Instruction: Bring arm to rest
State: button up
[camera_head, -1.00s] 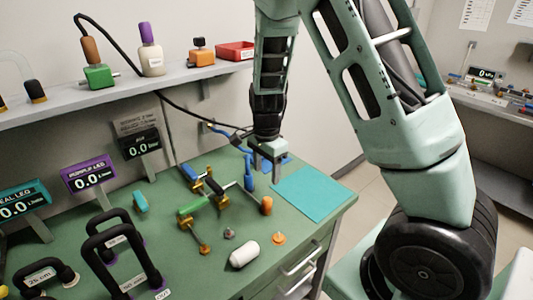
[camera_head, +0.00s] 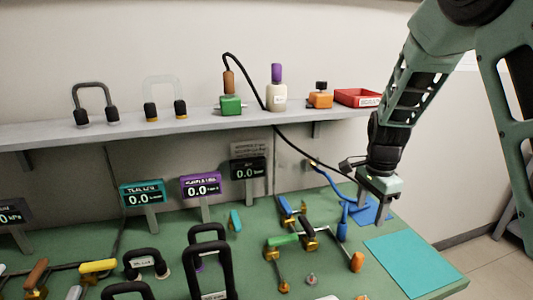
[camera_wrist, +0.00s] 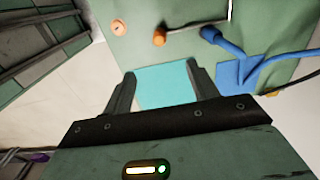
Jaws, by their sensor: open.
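My gripper (camera_head: 374,205) hangs above the right part of the green table (camera_head: 345,272), near the back, left of the teal mat in the head view. In the wrist view, my gripper (camera_wrist: 165,92) is open and its two fingers stand apart with nothing between them. The teal mat (camera_wrist: 166,88) shows below and beyond the fingers. My arm reaches down from the upper right of the head view.
The teal mat (camera_head: 415,266) lies at the table's right edge. A blue cable (camera_head: 345,195), an orange-ended tool (camera_head: 356,262) and several bars lie left of it. A shelf (camera_head: 195,124) holds bottles and a red tray (camera_head: 357,98).

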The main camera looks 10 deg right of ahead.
jog(key=s+a+r+n+y, duration=0.1)
jog(key=s+a+r+n, duration=0.1)
jog(key=s+a+n, duration=0.55)
jog(key=s+a+r+n, duration=0.2)
jog(key=a+n, duration=0.3)
jog(key=a, duration=0.5)
jog(key=s+a+r+n, duration=0.1)
jog(key=s+a+n, duration=0.2)
jog(key=s+n, duration=0.3)
jog(key=s+a+r+n, duration=0.1)
jog(key=s+a+n, duration=0.3)
jog(key=s+n, duration=0.3)
jog(key=shift+s, duration=0.9)
jog(key=shift+c, duration=0.3)
